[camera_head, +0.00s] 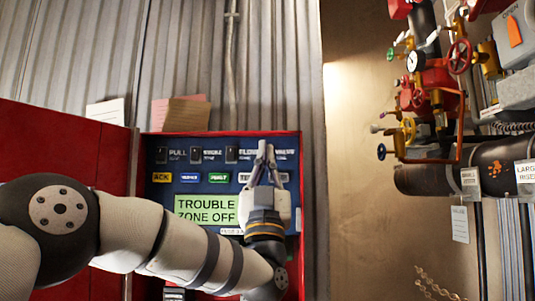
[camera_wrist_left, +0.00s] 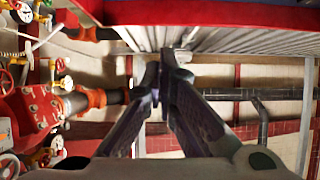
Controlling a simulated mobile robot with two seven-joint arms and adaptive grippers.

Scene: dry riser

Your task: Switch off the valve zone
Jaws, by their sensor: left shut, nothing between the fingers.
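The blue-faced control panel (camera_head: 190,146) sits in an open red box in the head view. Its green screen (camera_head: 205,209) reads "TROUBLE ZONE OFF". A row of small black switches runs along the top, with the "PULL" switch (camera_head: 162,155) at left. The labels at the right end are too small to read surely, and the valve zone switch is not clearly seen; my fingers cover part of that area. My left gripper (camera_head: 265,150) is shut and empty in front of the row's right part; contact cannot be told. Its closed fingers (camera_wrist_left: 165,62) fill the middle of the wrist view.
The box's red door (camera_head: 60,140) is open to the left, behind my left arm. Coloured buttons, including yellow "ACK" (camera_head: 162,177), lie below the switches. Red valves and pipes (camera_head: 435,85) stand at right. Paper notes (camera_head: 182,113) stick up above the box.

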